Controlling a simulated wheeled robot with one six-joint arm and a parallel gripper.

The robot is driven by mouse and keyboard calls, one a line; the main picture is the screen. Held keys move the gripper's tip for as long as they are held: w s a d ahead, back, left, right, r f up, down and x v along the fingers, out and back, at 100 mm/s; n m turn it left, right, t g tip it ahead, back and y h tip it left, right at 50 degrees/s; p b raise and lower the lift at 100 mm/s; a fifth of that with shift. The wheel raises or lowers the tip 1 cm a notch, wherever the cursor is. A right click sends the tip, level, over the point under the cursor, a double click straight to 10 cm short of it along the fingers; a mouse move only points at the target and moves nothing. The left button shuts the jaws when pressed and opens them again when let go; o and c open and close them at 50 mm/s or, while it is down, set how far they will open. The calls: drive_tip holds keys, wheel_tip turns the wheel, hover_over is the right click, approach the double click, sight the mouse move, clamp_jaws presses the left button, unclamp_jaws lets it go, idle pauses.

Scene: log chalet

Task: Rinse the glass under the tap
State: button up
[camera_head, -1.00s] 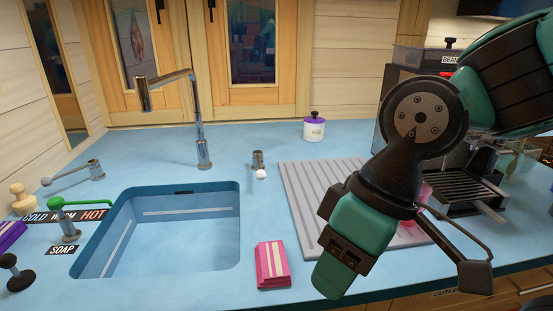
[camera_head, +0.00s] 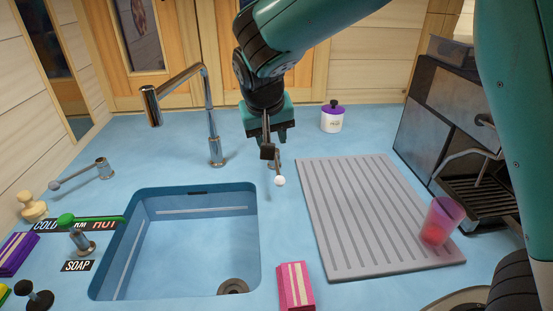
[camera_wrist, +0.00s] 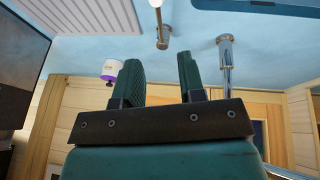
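The glass (camera_head: 442,221) is a see-through pink tumbler with something red low inside. It stands at the right of the grey ridged draining board, apart from my gripper. The chrome tap (camera_head: 212,125) rises behind the sink (camera_head: 190,250), its spout bent left; I see no water from it. A small lever with a white ball (camera_head: 279,181) stands right of the tap. My gripper (camera_head: 268,145) is close to this lever. In the wrist view, my gripper (camera_wrist: 162,65) is open and empty, and the lever (camera_wrist: 162,30) shows beyond the fingertips. I cannot tell whether they touch.
The draining board (camera_head: 350,215) lies right of the sink. A pink sponge (camera_head: 295,287) lies at the sink's front right. A purple-lidded jar (camera_head: 332,117) stands behind the board. A coffee machine (camera_head: 480,185) stands right.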

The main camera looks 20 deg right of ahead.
sight(278, 171)
drive_tip(key=shift+m+h, duration=0.4)
drive_tip(key=p+x, duration=0.1)
drive_tip(key=x, duration=0.5)
drive_tip(key=w+p+x, duration=0.1)
drive_tip(key=x, duration=0.5)
drive_tip(key=w+p+x, duration=0.1)
drive_tip(key=p+x, duration=0.1)
drive_tip(key=x, duration=0.4)
drive_tip(key=shift+w+a+r, duration=0.1)
drive_tip(key=shift+a+r, duration=0.15)
drive_tip(key=shift+r, duration=0.05)
drive_tip(key=shift+c, duration=0.3)
clamp_jaws()
